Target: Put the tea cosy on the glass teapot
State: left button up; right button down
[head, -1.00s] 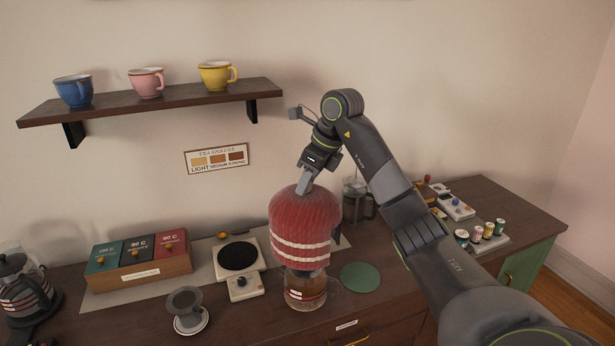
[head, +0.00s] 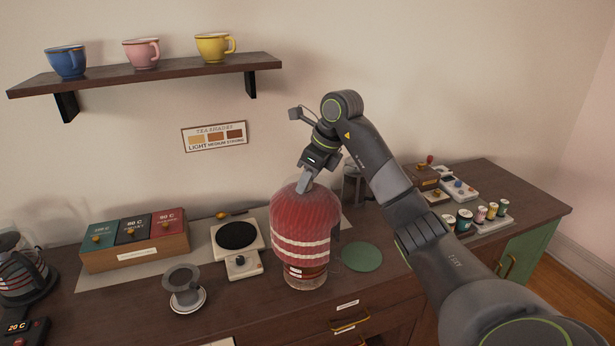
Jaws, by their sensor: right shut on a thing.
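The red knitted tea cosy (head: 305,222) with pale stripes hangs upright from my right gripper (head: 304,186), which is shut on its top. The cosy is over the glass teapot (head: 306,277) and hides its upper part. Only the lower glass body, with a red-and-white band and amber contents, shows below the cosy's hem. The teapot stands on the dark wooden counter. I cannot tell whether the cosy rests on the teapot. My left gripper is not in view.
A green round mat (head: 361,257) lies right of the teapot. A small scale (head: 237,240) and a dripper (head: 183,285) stand to the left. A French press (head: 356,187) is behind my right arm. A shelf (head: 150,74) with cups is above left.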

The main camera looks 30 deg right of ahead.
jog(key=shift+f+b, duration=3.4)
jog(key=shift+f, duration=1.7)
jog(key=shift+f+b, duration=0.45)
jog(key=c, duration=1)
grip_release()
jog(key=b+v, duration=0.1)
jog(key=v, duration=0.4)
jog(key=p+v, duration=0.7)
jog(key=v, duration=0.4)
jog(key=shift+a, duration=0.1)
jog(key=shift+p+v, duration=0.4)
jog(key=shift+v, duration=0.4)
jog(key=shift+f, duration=0.1)
